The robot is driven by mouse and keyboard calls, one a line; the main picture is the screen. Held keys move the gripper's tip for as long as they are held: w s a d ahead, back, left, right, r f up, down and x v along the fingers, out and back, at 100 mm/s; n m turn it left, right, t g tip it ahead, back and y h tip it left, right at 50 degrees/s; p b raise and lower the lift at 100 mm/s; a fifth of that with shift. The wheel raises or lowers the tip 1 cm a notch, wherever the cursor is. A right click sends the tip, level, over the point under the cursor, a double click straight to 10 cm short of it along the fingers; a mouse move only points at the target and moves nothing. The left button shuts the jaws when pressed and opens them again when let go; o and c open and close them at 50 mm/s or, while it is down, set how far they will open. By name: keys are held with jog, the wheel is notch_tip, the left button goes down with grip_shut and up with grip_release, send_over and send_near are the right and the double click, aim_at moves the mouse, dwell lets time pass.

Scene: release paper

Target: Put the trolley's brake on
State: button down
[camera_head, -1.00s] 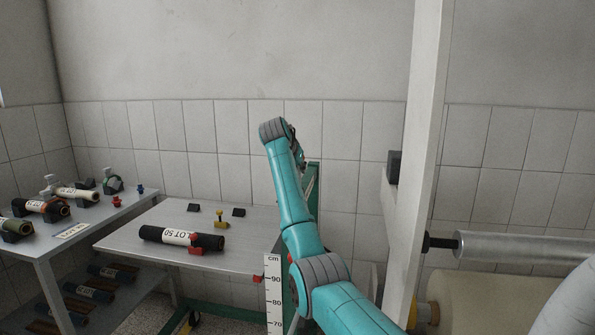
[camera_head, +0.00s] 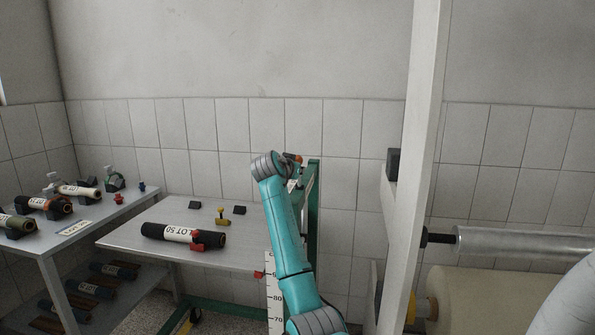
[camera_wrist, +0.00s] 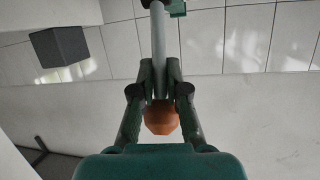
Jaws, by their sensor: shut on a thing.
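The trolley (camera_head: 130,239) has a grey top and a green frame, with an upright green post (camera_head: 313,205) at its right end. In the wrist view my gripper (camera_wrist: 160,88) is shut on a grey lever rod with an orange knob (camera_wrist: 161,118); I take this to be the brake lever. The rod runs up between the fingers, and the knob sits just below them. In the head view the orange knob (camera_head: 293,158) shows at my wrist near the top of the post. My arm hides the fingers and most of the lever there.
A side table (camera_head: 75,235) with several rolls stands at the left. A white machine post (camera_head: 425,150) rises close right of my arm.

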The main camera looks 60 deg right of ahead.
jog(key=shift+r, duration=0.45)
jog(key=c, duration=1.2)
grip_release()
jog(key=shift+o, duration=0.2)
jog(key=shift+a+f, duration=0.15)
jog(key=shift+f, duration=0.1)
jog(key=v, duration=1.2)
jog(key=shift+c, duration=0.2)
